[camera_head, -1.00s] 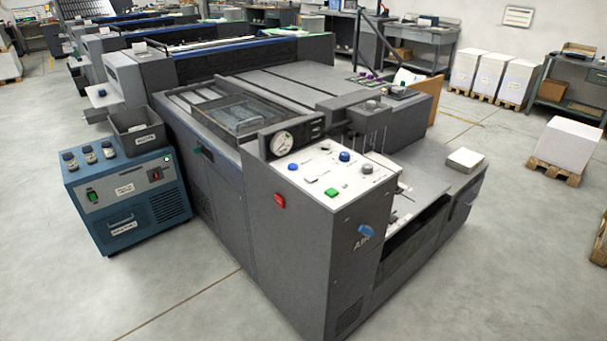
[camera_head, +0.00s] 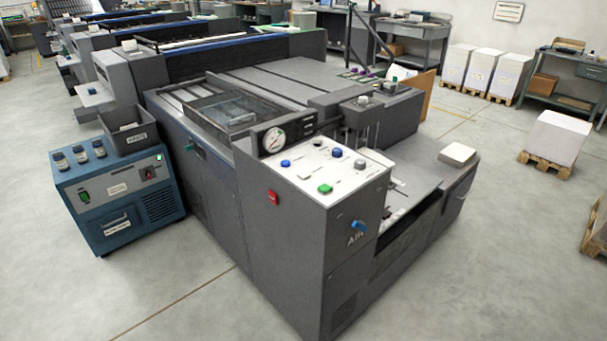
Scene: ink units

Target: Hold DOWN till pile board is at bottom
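The grey printing press fills the middle of the view. Its white control panel (camera_head: 318,188) sits on top of the near cabinet (camera_head: 285,240). On the panel are a blue button (camera_head: 285,163), a larger blue knob (camera_head: 337,153), a grey knob (camera_head: 360,163), a green button (camera_head: 325,189) and small switches. Their labels are too small to read, so I cannot tell which one is DOWN. A flat grey feeder board (camera_head: 425,172) lies right of the panel with a small white paper stack (camera_head: 457,153) on it. Whether it is the pile board I cannot tell. Neither gripper is in view.
A round gauge (camera_head: 274,140) stands behind the panel; a red button (camera_head: 273,197) and blue AIR lever (camera_head: 359,226) are on the cabinet sides. A blue unit (camera_head: 120,200) stands left. A paper pallet (camera_head: 556,140) stands right. The floor in front is clear.

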